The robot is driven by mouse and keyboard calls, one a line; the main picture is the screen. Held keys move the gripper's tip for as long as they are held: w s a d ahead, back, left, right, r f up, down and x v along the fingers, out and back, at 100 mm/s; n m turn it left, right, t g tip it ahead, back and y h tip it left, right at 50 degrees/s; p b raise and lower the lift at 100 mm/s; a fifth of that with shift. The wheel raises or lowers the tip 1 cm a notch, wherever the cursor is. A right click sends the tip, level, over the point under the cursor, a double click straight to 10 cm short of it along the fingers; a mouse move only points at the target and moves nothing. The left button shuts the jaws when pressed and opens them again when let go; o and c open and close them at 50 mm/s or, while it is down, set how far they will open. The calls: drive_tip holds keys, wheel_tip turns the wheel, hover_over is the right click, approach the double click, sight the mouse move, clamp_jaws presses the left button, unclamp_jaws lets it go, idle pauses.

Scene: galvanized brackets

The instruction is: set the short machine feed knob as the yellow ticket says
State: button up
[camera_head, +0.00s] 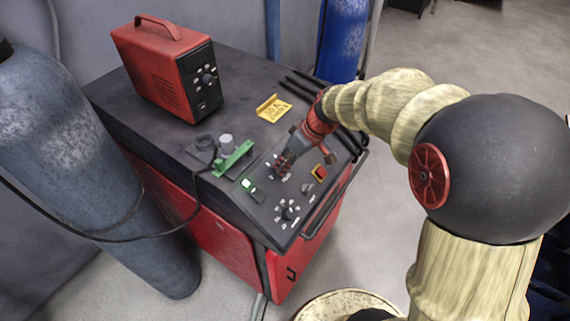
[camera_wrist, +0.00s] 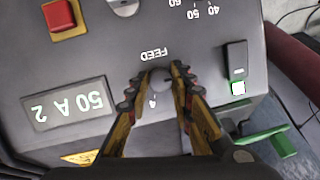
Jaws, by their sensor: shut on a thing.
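The feed knob (camera_wrist: 160,76) is a small grey round knob on the dark sloped panel, beside the upside-down word FEED. My gripper (camera_wrist: 156,90) is shut on it, one fingertip on each side. The jaws hide part of the knob and its scale, so I cannot read its setting. In the head view my gripper (camera_head: 282,167) reaches down to the panel of the low red cabinet (camera_head: 215,230). The yellow ticket (camera_head: 272,107) lies on the cabinet top behind my gripper; its small writing is hard to read. A lit display (camera_wrist: 68,105) is beside the knob.
A small red machine (camera_head: 165,70) stands on the cabinet top. A numbered dial (camera_head: 288,212), a red button (camera_head: 319,173) and a green-lit switch (camera_head: 248,185) surround my gripper. A green bracket (camera_head: 232,160) is at left. Gas cylinders (camera_head: 70,150) and a cable flank the cabinet.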

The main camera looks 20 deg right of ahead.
clamp_jaws()
drive_tip(key=shift+m, duration=0.4)
drive_tip(key=m+y, duration=0.1)
drive_tip(key=m, duration=0.1)
drive_tip(key=shift+m, duration=0.4)
drive_tip(key=m+y, duration=0.1)
drive_tip(key=m, duration=0.3)
drive_tip(key=shift+d, duration=0.1)
drive_tip(key=shift+m+t+y, duration=0.4)
drive_tip(key=shift+m+y, duration=0.1)
drive_tip(key=shift+m, duration=1.3)
drive_tip(key=o, duration=0.7)
unclamp_jaws()
drive_tip(key=shift+f, duration=0.1)
drive_tip(key=shift+o, duration=0.2)
